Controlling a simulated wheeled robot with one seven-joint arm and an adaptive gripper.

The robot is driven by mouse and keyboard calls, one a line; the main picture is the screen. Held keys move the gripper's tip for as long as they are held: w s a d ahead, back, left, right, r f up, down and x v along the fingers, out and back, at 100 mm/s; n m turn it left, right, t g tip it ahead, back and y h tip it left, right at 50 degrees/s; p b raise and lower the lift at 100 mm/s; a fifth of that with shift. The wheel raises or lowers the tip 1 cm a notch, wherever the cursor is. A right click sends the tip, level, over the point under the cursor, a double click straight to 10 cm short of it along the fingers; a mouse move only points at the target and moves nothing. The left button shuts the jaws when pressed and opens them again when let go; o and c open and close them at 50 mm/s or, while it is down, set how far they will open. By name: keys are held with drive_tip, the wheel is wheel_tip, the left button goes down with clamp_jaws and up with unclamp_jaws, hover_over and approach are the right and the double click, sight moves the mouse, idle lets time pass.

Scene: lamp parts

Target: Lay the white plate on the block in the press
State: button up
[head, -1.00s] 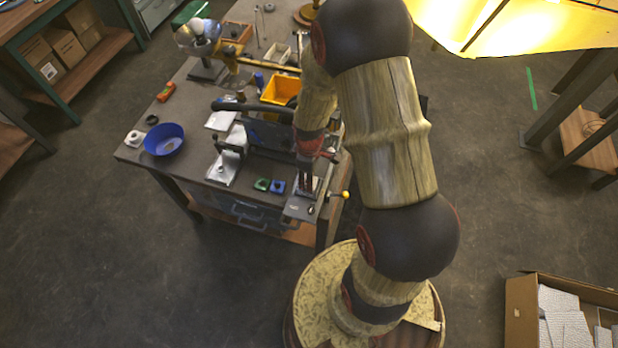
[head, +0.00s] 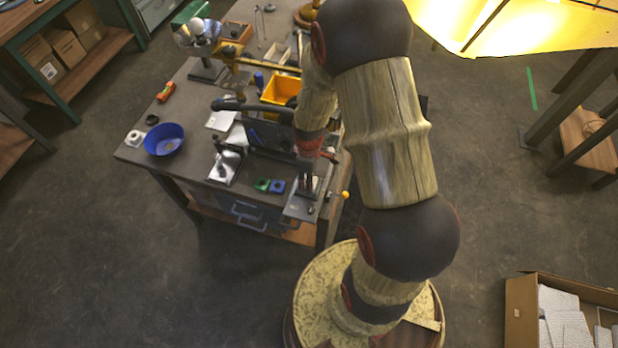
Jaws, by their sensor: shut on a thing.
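My gripper (head: 307,186) points down at the front right corner of the workbench, over the press (head: 300,207). Its dark fingers are shut on a small pale thing, which I take to be the white plate (head: 316,184); the fingers hide most of it. The press has a pale grey base and a lever with a yellow knob (head: 345,194). The block in the press is hidden by the fingers or too small to make out. I cannot tell whether the plate touches the block.
A green block (head: 262,184) and a blue block (head: 278,187) sit just left of the press. Further left are a metal fixture (head: 225,165) and a blue bowl (head: 164,139). A yellow bin (head: 279,90) and a lamp (head: 203,38) stand behind.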

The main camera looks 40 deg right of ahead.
drive_tip(key=shift+r, duration=0.2)
drive_tip(key=o, duration=1.2)
wheel_tip(320, 180, up, 12)
drive_tip(key=shift+f, duration=0.1)
idle(0.3)
